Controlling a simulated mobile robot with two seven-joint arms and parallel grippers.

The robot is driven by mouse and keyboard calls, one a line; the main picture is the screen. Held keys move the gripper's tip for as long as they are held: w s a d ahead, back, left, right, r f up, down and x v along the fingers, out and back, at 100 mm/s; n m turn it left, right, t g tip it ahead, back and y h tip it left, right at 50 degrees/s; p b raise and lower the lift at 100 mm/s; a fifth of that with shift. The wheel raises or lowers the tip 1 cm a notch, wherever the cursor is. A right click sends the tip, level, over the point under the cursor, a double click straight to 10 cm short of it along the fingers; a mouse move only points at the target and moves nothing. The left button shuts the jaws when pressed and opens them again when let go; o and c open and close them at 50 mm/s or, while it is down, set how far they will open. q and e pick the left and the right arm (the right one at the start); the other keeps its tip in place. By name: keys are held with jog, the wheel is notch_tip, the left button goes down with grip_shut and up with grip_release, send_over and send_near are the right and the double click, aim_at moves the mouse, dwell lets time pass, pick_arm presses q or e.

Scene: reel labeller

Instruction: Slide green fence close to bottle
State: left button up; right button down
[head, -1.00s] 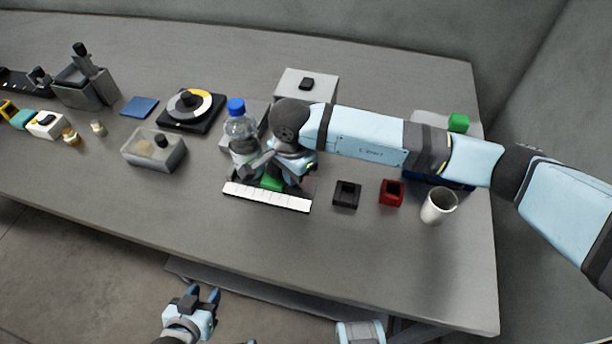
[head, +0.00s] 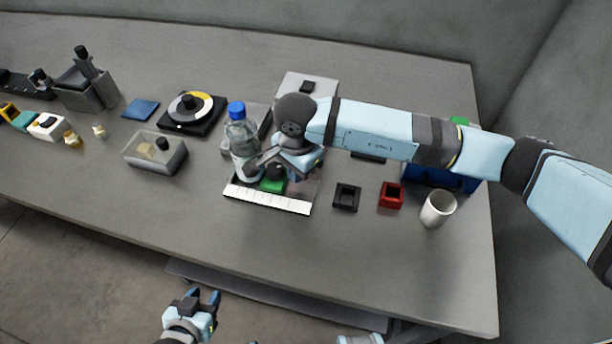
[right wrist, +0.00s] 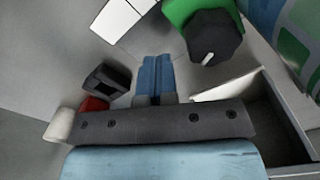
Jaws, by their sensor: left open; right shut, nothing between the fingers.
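The green fence (head: 272,186) is a small green block with a black knob (head: 275,171). It sits behind the white ruled strip (head: 267,198), at the right of the bottle's base. The clear bottle (head: 240,138) with a blue cap stands upright. In the right wrist view the fence (right wrist: 184,11) and bottle (right wrist: 287,28) appear close together; I cannot tell if they touch. My right gripper (right wrist: 155,62) is shut and empty, apart from the knob. In the head view its fingers are largely hidden by my wrist. My left gripper (head: 205,296) is open and empty, off the table's front edge.
A black tray (head: 346,197), a red tray (head: 391,195) and a white cup (head: 438,209) stand to the right. The table's front is clear.

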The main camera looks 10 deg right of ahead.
jog(key=shift+r+p, duration=0.95)
jog(key=shift+r, duration=1.9)
